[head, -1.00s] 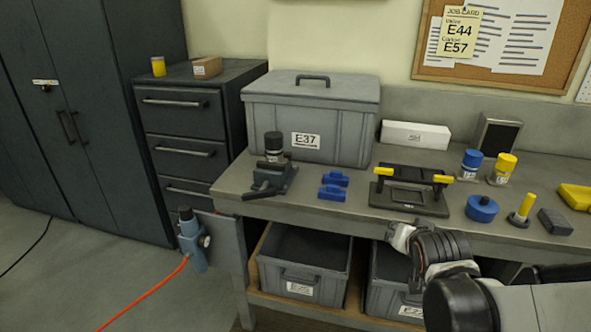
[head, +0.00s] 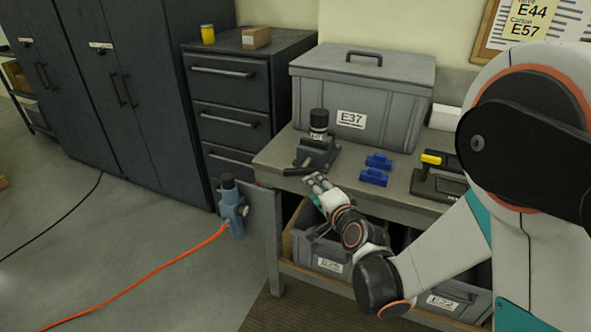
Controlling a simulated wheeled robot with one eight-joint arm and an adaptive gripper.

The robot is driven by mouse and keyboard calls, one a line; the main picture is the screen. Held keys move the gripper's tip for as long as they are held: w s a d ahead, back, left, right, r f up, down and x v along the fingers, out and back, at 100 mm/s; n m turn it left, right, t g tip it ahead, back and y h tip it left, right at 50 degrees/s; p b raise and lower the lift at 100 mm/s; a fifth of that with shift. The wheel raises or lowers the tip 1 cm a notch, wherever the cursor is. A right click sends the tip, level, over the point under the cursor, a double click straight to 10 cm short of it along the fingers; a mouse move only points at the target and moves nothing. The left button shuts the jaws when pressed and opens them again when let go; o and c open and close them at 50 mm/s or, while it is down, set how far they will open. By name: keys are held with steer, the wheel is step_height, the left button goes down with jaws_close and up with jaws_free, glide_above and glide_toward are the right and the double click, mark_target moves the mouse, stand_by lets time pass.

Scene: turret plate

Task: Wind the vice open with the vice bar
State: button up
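The vice (head: 316,155) is a small dark grey device on the left end of the bench. A black-topped cylinder with a pale label (head: 319,122) stands upright in it. The vice bar (head: 298,171) is a short dark bar low on the vice's front, by the bench edge. My gripper (head: 313,182) is just in front of and below the vice, to the right of the bar. They look close, but I cannot tell whether they touch. The fingers are small and partly overlap in this view, so their opening is unclear.
Two blue blocks (head: 374,177) lie right of the vice. A grey lidded box (head: 390,90) marked E37 stands behind. A blue device with an orange hose (head: 232,208) hangs at the bench's left end. Crates sit under the bench.

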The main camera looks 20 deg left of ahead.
mark_target(302, 173)
steer(key=b+x, duration=0.3)
steer(key=x, duration=1)
steer(key=shift+w+a, duration=0.2)
steer(key=shift+a, duration=0.05)
jaws_close()
